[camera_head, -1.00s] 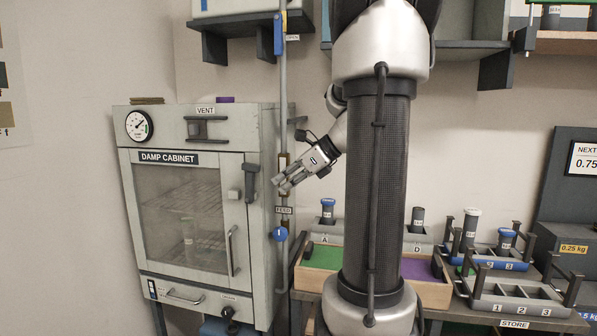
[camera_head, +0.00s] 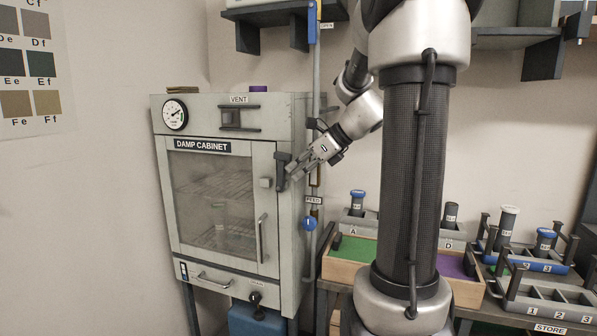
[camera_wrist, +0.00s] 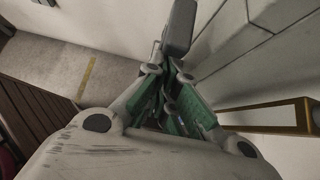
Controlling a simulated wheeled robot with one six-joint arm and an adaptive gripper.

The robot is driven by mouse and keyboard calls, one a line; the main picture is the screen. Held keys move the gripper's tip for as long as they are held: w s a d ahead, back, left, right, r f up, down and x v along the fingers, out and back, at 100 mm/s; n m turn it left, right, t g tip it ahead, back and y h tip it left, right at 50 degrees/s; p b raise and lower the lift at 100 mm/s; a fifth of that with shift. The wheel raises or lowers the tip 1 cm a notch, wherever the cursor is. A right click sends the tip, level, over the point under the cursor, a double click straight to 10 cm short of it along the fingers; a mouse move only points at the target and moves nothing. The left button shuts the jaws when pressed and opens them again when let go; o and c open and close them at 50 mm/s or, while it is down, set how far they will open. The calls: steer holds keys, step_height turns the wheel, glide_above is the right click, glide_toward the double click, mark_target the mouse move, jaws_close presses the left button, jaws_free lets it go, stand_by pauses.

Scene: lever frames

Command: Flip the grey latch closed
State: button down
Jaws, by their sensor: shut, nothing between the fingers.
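The grey latch (camera_head: 281,172) is a dark grey lever on the right edge of the damp cabinet's door, standing roughly upright beside a small grey block (camera_head: 265,183). My gripper (camera_head: 292,175) is shut and empty. It reaches in from the right, with its tips right at the latch's right side. In the wrist view a grey bar, which looks like the latch (camera_wrist: 180,28), stands just beyond the shut fingertips (camera_wrist: 166,65). I cannot tell whether they touch it.
The damp cabinet (camera_head: 188,255) has a glass door with a vertical handle (camera_head: 261,238). A vertical feed pipe (camera_head: 314,90) with a blue valve (camera_head: 309,223) runs close to its right side, near my gripper. A wooden tray (camera_head: 345,273) and racks stand further right.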

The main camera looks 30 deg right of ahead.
steer(key=shift+w+a+r+g, duration=0.15)
steer(key=shift+w+r+g, duration=0.05)
steer(key=shift+g, duration=0.2)
steer(key=shift+w+a+r+g+h, duration=0.4)
steer(key=shift+w+g+h, duration=0.1)
steer(key=shift+g+h, duration=0.25)
steer(key=shift+w+a+r, duration=0.25)
steer(key=shift+w+a, duration=0.15)
steer(key=shift+w, duration=0.1)
steer(key=shift+w+a+r, duration=0.2)
steer(key=shift+w+a, duration=0.15)
steer(key=shift+w, duration=0.15)
steer(key=s+d+r, duration=0.2)
steer(key=r, duration=0.1)
steer(key=shift+s+d, duration=0.15)
steer(key=shift+s, duration=0.25)
step_height(320, 180, up, 9)
glide_above(291, 156)
steer(key=s+d, duration=0.2)
steer(key=shift+s+f, duration=0.1)
steer(key=shift+s, duration=0.05)
